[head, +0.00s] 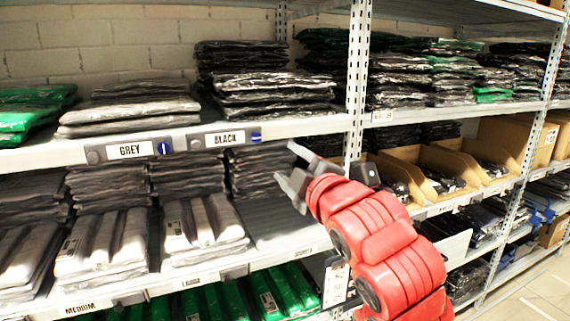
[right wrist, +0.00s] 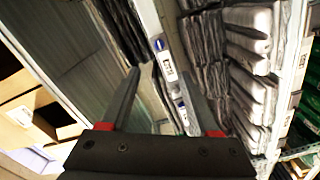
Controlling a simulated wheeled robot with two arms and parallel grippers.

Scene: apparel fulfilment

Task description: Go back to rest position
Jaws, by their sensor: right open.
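My right gripper (head: 291,171) is raised in front of the shelving in the head view, at the end of the red arm. Its two fingers are apart, with nothing seen between them. In the right wrist view the gripper (right wrist: 158,100) also shows two spread fingers. The fingertips are near the middle shelf (head: 290,240), in front of a bare stretch right of the grey garment stacks (head: 205,222). I cannot tell whether they are over the shelf. My left gripper is not in the head view.
The upper shelf edge carries GREY (head: 130,150) and BLACK (head: 233,139) labels. A perforated upright (head: 356,85) stands close to the right arm. Green packs (head: 285,290) lie on the lower shelf. Open floor (head: 535,295) shows at lower right.

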